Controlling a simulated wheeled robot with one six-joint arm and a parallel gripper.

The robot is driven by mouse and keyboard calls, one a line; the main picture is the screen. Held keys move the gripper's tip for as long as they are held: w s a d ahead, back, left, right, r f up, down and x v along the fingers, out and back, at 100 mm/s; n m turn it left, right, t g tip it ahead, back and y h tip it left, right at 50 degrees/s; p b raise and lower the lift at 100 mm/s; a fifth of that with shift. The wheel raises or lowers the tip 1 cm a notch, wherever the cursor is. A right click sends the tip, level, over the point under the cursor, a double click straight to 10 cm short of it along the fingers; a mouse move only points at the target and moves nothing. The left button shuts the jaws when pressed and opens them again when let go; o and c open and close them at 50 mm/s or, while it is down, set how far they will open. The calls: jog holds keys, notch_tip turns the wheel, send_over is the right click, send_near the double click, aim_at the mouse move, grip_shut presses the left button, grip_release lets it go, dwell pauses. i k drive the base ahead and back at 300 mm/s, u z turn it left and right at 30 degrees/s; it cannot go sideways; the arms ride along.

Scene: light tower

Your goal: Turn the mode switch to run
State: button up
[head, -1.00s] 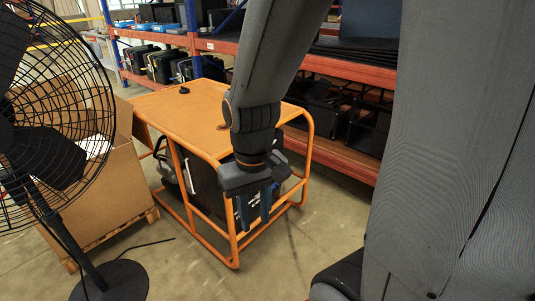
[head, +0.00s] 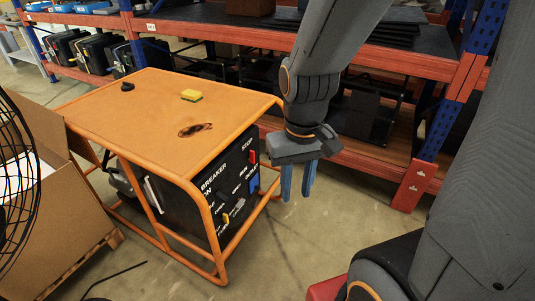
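An orange-framed generator (head: 170,100) stands on the floor at centre left, with a black control panel (head: 213,205) on its right-hand face. White lettering there includes BREAKER, ON and STOP. A red control sits under STOP, a blue one lower right, and a yellow one (head: 226,218) near the bottom. Small dark controls and labels lie between them; which one is the mode switch I cannot tell at this size. My gripper (head: 297,196) points down to the right of the panel, apart from it in the picture. Its two blue fingers have a gap between them, with nothing held.
A yellow sponge (head: 191,96), a dark stain and a small black cap (head: 127,86) are on the generator's top. A cardboard box (head: 45,215) and a black fan (head: 14,190) stand left. Shelving (head: 410,185) runs behind. Floor right of the generator is clear.

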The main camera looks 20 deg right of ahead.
aim_at(252, 159)
jog(key=u, duration=1.3)
jog(key=k, duration=0.85)
jog(key=z, duration=1.1)
jog(key=i, duration=0.5)
jog(key=u, duration=0.1)
